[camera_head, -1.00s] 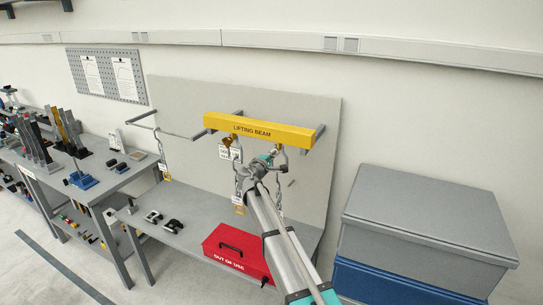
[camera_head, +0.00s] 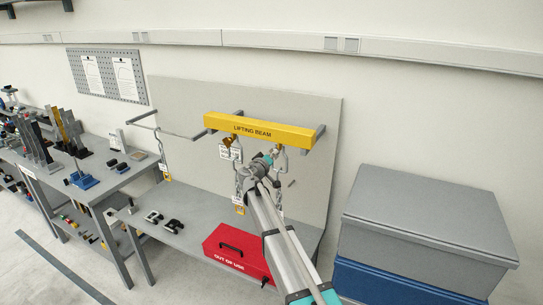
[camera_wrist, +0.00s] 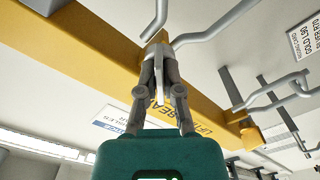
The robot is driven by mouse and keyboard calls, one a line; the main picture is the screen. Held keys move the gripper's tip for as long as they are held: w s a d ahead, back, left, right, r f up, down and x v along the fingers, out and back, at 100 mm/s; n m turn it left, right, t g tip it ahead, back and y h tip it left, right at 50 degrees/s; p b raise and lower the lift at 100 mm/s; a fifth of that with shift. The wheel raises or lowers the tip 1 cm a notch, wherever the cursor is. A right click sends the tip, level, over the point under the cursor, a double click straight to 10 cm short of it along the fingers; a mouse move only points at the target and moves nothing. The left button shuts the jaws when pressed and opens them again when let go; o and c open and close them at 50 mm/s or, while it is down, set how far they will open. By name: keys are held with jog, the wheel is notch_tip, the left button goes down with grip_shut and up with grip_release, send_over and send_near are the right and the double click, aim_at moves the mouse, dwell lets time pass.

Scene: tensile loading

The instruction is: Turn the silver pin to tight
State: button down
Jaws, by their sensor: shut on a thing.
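The yellow lifting beam (camera_head: 262,130) hangs on the grey board, and it crosses the wrist view (camera_wrist: 85,45) diagonally. A silver shackle (camera_head: 284,152) hangs under the beam's right part, with a chain below it. My gripper (camera_wrist: 158,55) is just under the beam, its fingers closed together on a small pale grey piece, apparently the silver pin (camera_wrist: 158,78). The fingers hide most of the pin, so its thread and seating cannot be seen.
A gold shackle (camera_head: 228,140) with tags and a chain hangs left of my arm. A red out-of-use box (camera_head: 238,250) and dark shackles (camera_head: 173,226) sit on the lower bench. Grey and blue bins (camera_head: 425,220) stand right.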

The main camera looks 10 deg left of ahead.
jog(key=shift+w+a+r+m, duration=0.1)
jog(key=shift+w+m, duration=0.05)
jog(key=shift+m, duration=0.6)
jog(key=shift+w+m, duration=0.1)
jog(key=shift+m, duration=0.65)
jog(key=c, duration=0.8)
grip_release()
jog(key=shift+s, duration=0.3)
jog(key=v, duration=1.1)
jog(key=shift+s, duration=0.3)
